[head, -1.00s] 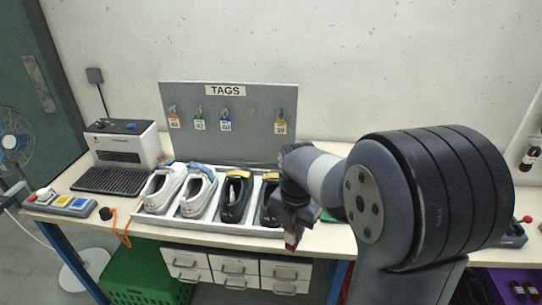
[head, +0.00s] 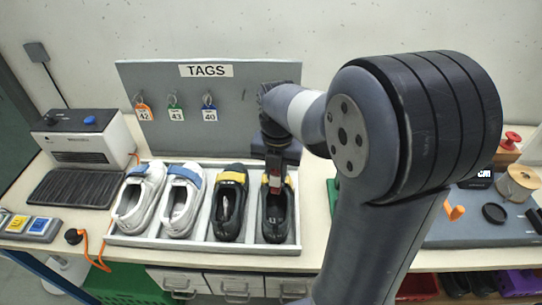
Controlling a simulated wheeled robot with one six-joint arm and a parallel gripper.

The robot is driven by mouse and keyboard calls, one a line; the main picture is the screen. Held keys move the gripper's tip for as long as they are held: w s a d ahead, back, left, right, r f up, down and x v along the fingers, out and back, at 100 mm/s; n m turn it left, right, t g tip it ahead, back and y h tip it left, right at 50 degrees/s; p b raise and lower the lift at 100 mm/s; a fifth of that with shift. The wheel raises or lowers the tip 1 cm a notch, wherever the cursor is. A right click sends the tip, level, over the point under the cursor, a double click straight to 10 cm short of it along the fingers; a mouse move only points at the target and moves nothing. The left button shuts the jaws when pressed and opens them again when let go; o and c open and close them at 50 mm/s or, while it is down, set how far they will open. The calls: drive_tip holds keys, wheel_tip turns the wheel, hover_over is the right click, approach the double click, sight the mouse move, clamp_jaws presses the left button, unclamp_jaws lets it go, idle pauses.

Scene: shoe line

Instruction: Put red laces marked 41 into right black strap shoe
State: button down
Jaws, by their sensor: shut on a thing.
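Two black shoes with yellow straps sit side by side in a light tray (head: 215,247). The left black shoe (head: 228,218) is fully in view. The right black shoe (head: 275,228) is at the tray's right end, with its strap partly covered by my gripper. My gripper (head: 275,183) points down over the strap end of the right black shoe. It is shut on a small red thing, the red laces (head: 275,181); the number on it is too small to read. I cannot tell whether the laces touch the shoe.
Two white shoes with blue straps (head: 182,200) fill the tray's left half. A grey tag board (head: 190,120) with hanging tags stands behind. A boxy machine (head: 85,140) is at left. A spool (head: 518,183) and a black disc (head: 494,213) lie at right.

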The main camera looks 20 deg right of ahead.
wheel_tip(320, 180, down, 9)
drive_tip(key=b, duration=0.7)
drive_tip(key=shift+f, duration=0.15)
idle(0.4)
drive_tip(key=c, duration=1.2)
unclamp_jaws()
wheel_tip(320, 180, up, 11)
drive_tip(key=shift+f, duration=0.1)
